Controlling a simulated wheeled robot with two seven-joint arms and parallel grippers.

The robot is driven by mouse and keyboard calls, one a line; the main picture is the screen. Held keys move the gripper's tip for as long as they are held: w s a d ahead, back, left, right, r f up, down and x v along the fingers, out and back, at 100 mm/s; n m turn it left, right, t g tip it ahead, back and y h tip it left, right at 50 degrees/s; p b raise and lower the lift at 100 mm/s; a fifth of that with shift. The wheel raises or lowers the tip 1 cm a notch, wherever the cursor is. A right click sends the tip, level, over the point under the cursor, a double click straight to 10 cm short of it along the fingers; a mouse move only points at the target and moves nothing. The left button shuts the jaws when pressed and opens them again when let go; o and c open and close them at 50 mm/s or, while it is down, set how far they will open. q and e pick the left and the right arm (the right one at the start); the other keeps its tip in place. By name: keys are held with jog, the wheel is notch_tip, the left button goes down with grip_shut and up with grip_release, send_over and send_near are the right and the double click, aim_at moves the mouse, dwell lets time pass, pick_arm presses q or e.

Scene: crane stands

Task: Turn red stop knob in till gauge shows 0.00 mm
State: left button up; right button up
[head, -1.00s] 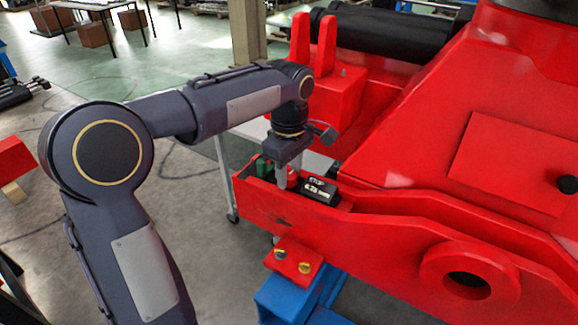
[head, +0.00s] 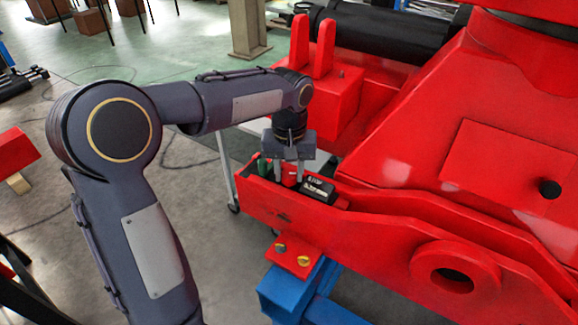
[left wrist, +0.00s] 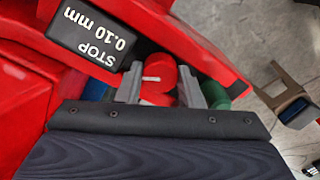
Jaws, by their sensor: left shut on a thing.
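My left gripper (head: 287,178) points down into the end of the red frame, its two fingers on either side of the red stop knob (head: 290,173). In the left wrist view the knob (left wrist: 160,72) has white marks and sits between the fingers (left wrist: 160,88), which are shut on it. The black gauge (head: 319,189) stands beside the knob. In the left wrist view the gauge (left wrist: 92,35) appears upside down and reads "STOP 0.10 mm". My right gripper is not in view.
A green part (head: 262,167) sits close on the other side of the gripper, also in the left wrist view (left wrist: 215,95). The red frame's wall (head: 275,203) encloses this spot. A blue stand (head: 290,290) is below.

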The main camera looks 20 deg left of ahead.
pick_arm(q)
jog(key=shift+m+p, duration=0.45)
jog(key=shift+m, duration=1.25)
jog(key=o, duration=1)
jog(key=shift+c, duration=0.2)
jog(key=shift+f, duration=0.1)
